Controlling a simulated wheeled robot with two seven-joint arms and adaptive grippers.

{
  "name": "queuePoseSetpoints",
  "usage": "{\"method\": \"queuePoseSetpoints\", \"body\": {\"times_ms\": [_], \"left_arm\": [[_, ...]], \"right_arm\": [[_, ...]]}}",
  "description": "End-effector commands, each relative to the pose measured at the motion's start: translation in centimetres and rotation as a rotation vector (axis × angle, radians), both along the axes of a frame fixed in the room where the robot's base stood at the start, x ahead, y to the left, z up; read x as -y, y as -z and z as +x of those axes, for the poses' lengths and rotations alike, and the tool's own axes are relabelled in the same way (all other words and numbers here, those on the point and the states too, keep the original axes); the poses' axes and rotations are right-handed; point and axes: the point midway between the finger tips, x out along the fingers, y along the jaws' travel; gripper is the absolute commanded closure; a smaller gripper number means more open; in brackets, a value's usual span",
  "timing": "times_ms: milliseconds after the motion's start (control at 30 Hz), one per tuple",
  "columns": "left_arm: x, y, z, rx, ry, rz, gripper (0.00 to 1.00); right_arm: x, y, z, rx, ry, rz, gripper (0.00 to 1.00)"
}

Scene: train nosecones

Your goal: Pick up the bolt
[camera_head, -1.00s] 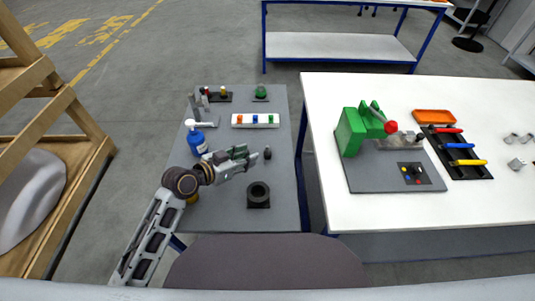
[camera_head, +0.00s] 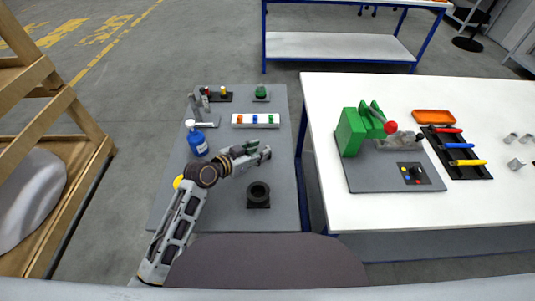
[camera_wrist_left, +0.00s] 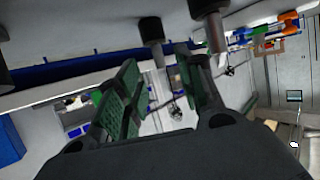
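My left gripper (camera_head: 264,154) is low over the grey table (camera_head: 228,215), right of its middle. Its tips cover the spot with the small dark upright part, so the bolt cannot be made out there in the head view. In the left wrist view, the gripper (camera_wrist_left: 160,80) is open, with green pads on its fingers. A metal shaft with a black end, seemingly the bolt (camera_wrist_left: 158,56), shows between and just beyond the fingers. I cannot tell whether they touch it. A second such part (camera_wrist_left: 214,32) is beside the right finger. My right gripper is not in view.
A blue pump bottle (camera_head: 196,140) stands left of the gripper, and a black ring holder (camera_head: 258,194) lies in front of it. A white strip with coloured blocks (camera_head: 255,120) is behind. The white table (camera_head: 320,95) is to the right.

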Motion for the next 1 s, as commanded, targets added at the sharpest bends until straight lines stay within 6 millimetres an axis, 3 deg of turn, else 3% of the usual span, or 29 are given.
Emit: {"method": "queuePoseSetpoints", "body": {"times_ms": [267, 1000], "left_arm": [[0.2, 0.1, 0.3, -0.001, 0.000, -0.001, 0.63], [3.4, 1.5, 3.5, 0.000, -0.001, 0.000, 0.63]], "right_arm": [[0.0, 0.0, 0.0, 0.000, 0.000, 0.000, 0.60], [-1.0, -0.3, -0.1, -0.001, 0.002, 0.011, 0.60]]}}
